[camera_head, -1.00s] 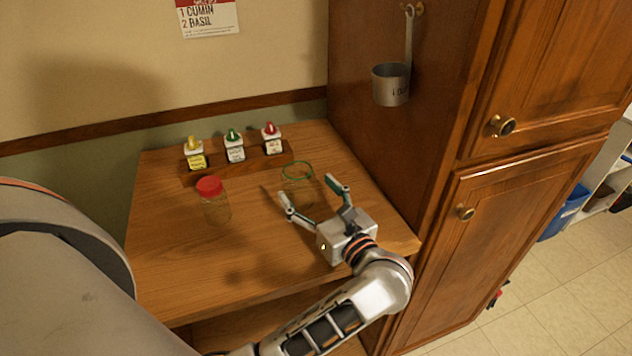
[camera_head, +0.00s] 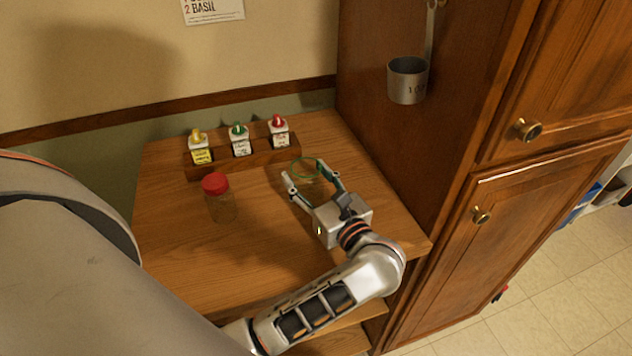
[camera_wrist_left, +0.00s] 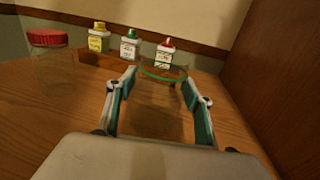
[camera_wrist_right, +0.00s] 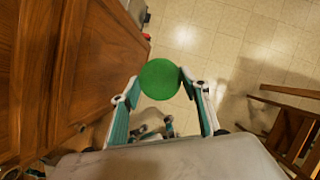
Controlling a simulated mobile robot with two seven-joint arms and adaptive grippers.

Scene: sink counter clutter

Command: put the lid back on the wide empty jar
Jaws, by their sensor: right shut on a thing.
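The wide clear jar, lidless with a green rim (camera_head: 306,167), stands on the wooden counter in the head view. The left wrist view shows its rim (camera_wrist_left: 163,76) and empty-looking glass between my fingers. My left gripper (camera_head: 308,177) has one finger on each side of the jar, very close to its wall; I cannot tell whether they touch. In the right wrist view my right gripper (camera_wrist_right: 160,82) is shut on the round green lid (camera_wrist_right: 160,78), held above the floor, away from the counter. My right gripper does not show in the head view.
A clear jar with a red lid (camera_head: 216,185) stands left of the wide jar. A wooden rack (camera_head: 270,157) with three small bottles stands behind. A cabinet side (camera_head: 375,120) bounds the right, with a metal cup (camera_head: 407,80) hanging there. The counter's front left is clear.

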